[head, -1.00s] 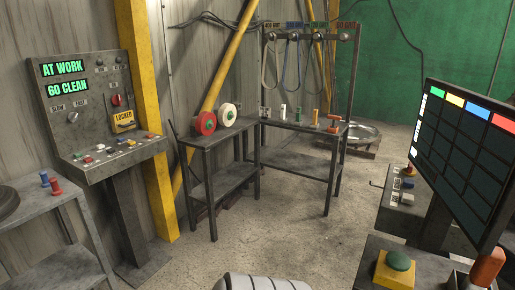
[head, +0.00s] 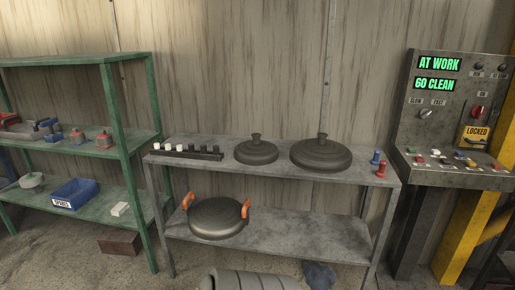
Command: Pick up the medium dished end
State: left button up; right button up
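Three dark grey round dished ends show on a grey metal table. The smallest-looking dished end (head: 256,152) lies on the table top near its middle, with a knob upward. A wider dished end (head: 321,155) with a similar knob lies to its right. A third round dished piece (head: 216,220) rests on the lower shelf at the left, with orange handles or clamps (head: 246,208) on two sides. I cannot tell for sure which one is the medium.
The table top (head: 225,143) also holds a rack of small black and white pieces (head: 186,152), plus blue and red pegs (head: 381,169). A green shelf (head: 140,205) stands left, a control panel (head: 447,120) right. A dark blue item (head: 319,275) lies low by the table.

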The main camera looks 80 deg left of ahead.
aim_at(321, 154)
jog(key=u, duration=2.1)
jog(key=i, duration=0.1)
jog(key=j+u, duration=0.05)
